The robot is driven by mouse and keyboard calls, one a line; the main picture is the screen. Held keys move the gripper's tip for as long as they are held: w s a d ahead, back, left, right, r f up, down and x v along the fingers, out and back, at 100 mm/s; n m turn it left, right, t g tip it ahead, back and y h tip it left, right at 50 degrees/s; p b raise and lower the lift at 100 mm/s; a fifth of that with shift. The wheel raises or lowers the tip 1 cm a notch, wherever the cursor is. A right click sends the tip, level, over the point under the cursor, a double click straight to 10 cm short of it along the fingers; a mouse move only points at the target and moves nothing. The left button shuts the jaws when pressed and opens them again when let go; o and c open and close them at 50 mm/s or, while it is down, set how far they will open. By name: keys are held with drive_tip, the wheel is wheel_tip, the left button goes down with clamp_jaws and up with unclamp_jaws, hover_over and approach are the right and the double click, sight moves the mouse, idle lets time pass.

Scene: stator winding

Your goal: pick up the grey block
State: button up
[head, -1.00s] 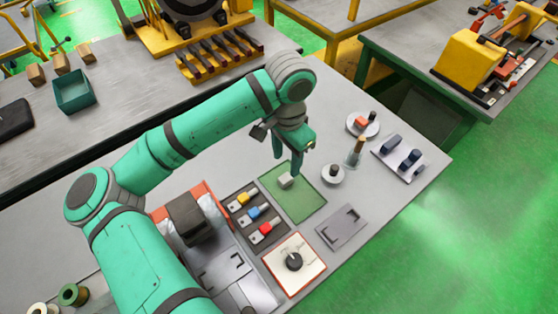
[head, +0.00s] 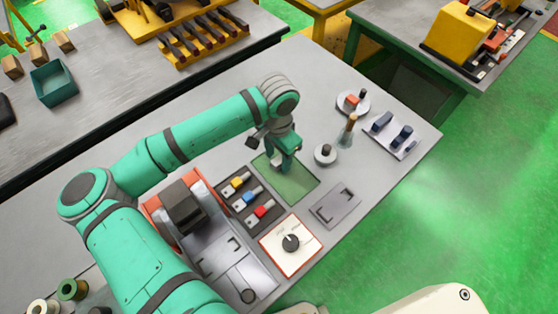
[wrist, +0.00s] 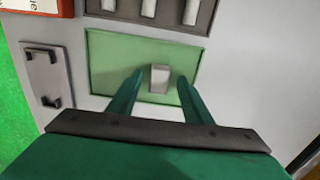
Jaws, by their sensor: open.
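The grey block (wrist: 159,78) lies on the green mat (wrist: 108,70) in the wrist view. The same mat shows in the head view (head: 295,188) on the grey bench. My gripper (wrist: 160,85) is open and empty, with one green finger on each side of the block and clear gaps to it. In the head view my gripper (head: 284,168) is low over the mat's upper part, and the block is mostly hidden by it. I cannot tell whether the fingertips reach down beside the block.
A dark rack (head: 250,203) with yellow, blue and red pieces stands left of the mat. A round grey stand (head: 325,154) and a brown-topped bottle (head: 347,133) stand to its right.

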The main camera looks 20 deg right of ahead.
drive_tip(key=shift+s+f, duration=0.1)
drive_tip(key=shift+f, duration=0.15)
clamp_jaws()
